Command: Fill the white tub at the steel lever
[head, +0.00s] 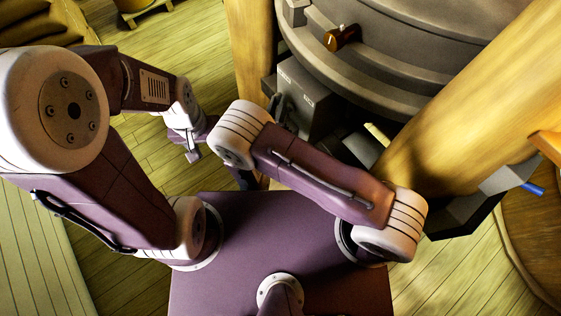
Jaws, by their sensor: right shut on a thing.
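I see no white tub in the head view. A grey steel box (305,97) with small labels is fixed below the round mill housing. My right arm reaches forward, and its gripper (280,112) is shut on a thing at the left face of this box. My own arm hides much of it, and I cannot tell for sure whether it is the steel lever. My left gripper (190,152) hangs over the floor left of my right elbow. Its fingertips are small, and I cannot tell whether they are apart.
The dark round mill housing (400,62) fills the upper right, with a brown knob (342,38) on it. Thick wooden posts (455,120) stand around it. A dark trough (465,212) with a blue-tipped handle (532,188) is at the right. Plank floor is clear at lower right.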

